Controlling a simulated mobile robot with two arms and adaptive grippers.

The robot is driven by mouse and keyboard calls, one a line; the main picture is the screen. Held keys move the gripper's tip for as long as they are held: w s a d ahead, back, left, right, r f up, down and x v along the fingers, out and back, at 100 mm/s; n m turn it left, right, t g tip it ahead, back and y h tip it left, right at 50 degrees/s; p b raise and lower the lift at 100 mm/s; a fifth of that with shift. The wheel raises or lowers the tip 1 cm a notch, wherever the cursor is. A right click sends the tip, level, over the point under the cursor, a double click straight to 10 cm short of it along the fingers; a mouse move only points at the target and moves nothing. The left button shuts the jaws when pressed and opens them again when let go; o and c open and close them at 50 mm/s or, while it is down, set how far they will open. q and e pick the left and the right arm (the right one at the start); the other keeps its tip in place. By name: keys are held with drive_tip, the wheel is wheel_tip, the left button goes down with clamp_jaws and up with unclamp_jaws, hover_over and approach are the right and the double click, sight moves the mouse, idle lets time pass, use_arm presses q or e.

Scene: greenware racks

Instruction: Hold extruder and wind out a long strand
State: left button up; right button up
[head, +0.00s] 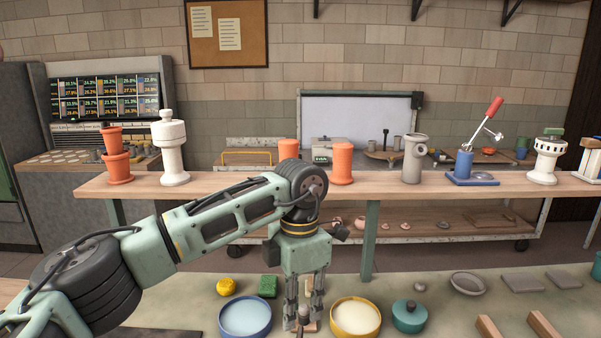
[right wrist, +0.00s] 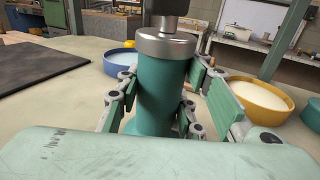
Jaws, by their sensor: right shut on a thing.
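The extruder (right wrist: 160,95), a teal cylinder with a metal collar and a dark top part cut off by the frame edge, stands upright in the right wrist view. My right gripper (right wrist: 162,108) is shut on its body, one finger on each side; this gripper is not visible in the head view. My left gripper (head: 305,318) points down in the head view between the blue bowl and the yellow bowl. Its fingers are apart, with a small dark knob (head: 303,311) showing between them; I cannot tell if they touch. No strand is visible.
A blue bowl (head: 245,333) and a yellow bowl (head: 378,333) flank my left gripper. A teal lidded pot (head: 409,315), a yellow sponge (head: 226,286) and a green block (head: 268,286) are near. A raised wooden shelf (head: 385,182) with pots crosses behind. A dark mat (right wrist: 40,64) lies left.

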sight(298, 337)
use_arm(q)
drive_tip(key=n, duration=0.5)
drive_tip(key=shift+s+r+n+t, duration=0.1)
drive_tip(key=shift+r+n+t, duration=0.05)
drive_tip(key=shift+n+t, duration=0.2)
drive_tip(key=n, duration=0.5)
drive_tip(key=shift+n, duration=0.25)
drive_tip(key=shift+f, duration=3.45)
clamp_jaws()
